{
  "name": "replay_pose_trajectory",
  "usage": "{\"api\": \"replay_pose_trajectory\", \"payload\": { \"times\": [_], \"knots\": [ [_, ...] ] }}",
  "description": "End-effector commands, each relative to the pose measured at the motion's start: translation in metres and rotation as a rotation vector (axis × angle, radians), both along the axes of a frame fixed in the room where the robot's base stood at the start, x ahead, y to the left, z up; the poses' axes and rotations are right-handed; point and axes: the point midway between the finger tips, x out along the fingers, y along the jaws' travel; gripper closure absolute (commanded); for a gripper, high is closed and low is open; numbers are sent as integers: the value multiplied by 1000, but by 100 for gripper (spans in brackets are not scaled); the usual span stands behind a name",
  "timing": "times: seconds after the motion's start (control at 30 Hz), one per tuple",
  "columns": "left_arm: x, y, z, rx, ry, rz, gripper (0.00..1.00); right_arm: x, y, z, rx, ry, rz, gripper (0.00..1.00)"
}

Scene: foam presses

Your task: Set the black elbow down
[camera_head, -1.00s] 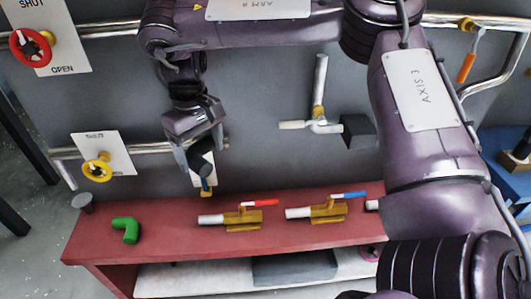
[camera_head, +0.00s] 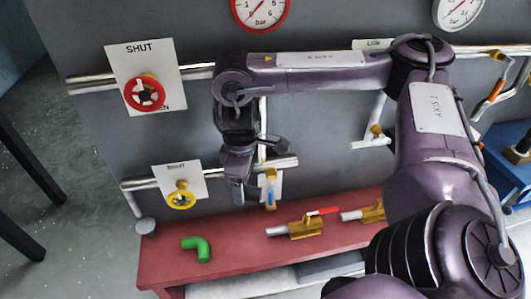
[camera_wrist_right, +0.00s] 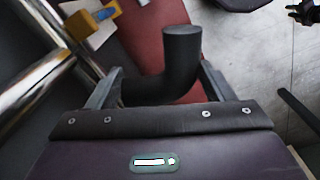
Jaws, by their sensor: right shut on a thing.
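My right gripper (camera_head: 236,196) hangs above the back left part of the red bench, fingers pointing down. In the right wrist view the black elbow (camera_wrist_right: 181,62) sits between the two fingers of my right gripper (camera_wrist_right: 158,84), which are shut on it. The elbow is held clear of the red bench (camera_head: 240,258). In the head view I cannot make the elbow out clearly against the dark gripper. My left gripper is not in view.
A green elbow (camera_head: 198,248) lies on the bench's left part. A brass valve with a red handle (camera_head: 322,211) lies right of it. Pipes and a yellow handwheel (camera_head: 181,197) are on the wall behind.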

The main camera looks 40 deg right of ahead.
Motion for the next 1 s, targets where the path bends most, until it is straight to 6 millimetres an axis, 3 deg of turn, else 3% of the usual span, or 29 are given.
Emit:
{"api": "replay_pose_trajectory", "payload": {
  "times": [0.1,0.7,0.83,1.0],
  "knots": [
    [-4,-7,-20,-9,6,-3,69,-2,0,-37,2,8,-2,59],
    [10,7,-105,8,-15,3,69,-1,0,-199,2,6,-4,59],
    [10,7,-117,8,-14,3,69,0,1,-222,1,3,-3,59],
    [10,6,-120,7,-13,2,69,1,0,-232,1,1,-3,59]
  ]
}}
